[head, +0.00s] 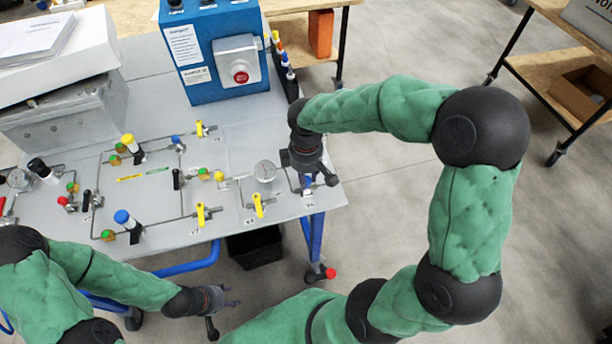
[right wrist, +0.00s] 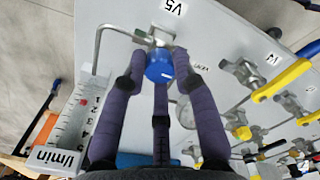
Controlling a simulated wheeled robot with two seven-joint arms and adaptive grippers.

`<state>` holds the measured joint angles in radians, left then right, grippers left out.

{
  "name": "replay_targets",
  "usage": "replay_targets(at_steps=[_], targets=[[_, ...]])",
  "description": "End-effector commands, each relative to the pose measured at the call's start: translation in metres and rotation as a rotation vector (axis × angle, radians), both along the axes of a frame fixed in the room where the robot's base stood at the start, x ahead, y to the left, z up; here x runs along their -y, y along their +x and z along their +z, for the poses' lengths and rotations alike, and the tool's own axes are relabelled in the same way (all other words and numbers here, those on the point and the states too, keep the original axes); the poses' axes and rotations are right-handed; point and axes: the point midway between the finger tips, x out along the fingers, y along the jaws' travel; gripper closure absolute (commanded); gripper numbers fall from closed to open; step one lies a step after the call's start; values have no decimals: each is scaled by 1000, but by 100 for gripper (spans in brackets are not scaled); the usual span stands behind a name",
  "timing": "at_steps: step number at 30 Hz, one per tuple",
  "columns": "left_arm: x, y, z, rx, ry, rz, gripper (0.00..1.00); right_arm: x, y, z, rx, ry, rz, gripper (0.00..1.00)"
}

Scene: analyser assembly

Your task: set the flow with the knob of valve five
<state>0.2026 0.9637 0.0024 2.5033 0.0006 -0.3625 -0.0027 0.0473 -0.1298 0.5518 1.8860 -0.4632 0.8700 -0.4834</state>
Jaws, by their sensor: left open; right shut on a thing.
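The blue knob of valve five (right wrist: 159,66) has a white mark and sits beside the "V5" label (right wrist: 174,8) in the right wrist view. My right gripper (right wrist: 160,85) is shut on this knob, with its dark fingers around it. In the head view my right gripper (head: 312,180) is at the panel's right end, and its fingers hide most of the knob. A flow meter (right wrist: 72,118) marked l/min, with a red float inside, stands to the left in the right wrist view. My left gripper (head: 228,298) is open and empty in front of the panel.
The grey panel (head: 155,205) carries pipes, yellow-handled valves (head: 201,214) and a round gauge (head: 265,171). A blue box with a red button (head: 240,76) stands behind. A black bin (head: 255,250) is below the panel.

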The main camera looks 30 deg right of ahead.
Motion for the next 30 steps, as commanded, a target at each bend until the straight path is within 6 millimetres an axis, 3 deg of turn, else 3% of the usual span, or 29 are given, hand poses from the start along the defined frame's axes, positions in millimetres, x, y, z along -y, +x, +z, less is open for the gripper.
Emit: replay_targets(at_steps=[15,26,27,29,30], targets=[[0,0,15,0,0,0,51,0,-1,0,-5,-2,-307,100],[0,0,15,0,0,0,51,0,-1,-1,-5,-2,-331,100],[0,0,15,0,0,0,51,0,-1,-1,-5,-2,-331,66],[0,0,15,0,0,0,51,0,-1,-1,-5,-2,-331,49],[0,0,15,0,0,0,51,0,-1,-1,-4,-2,-330,48]])
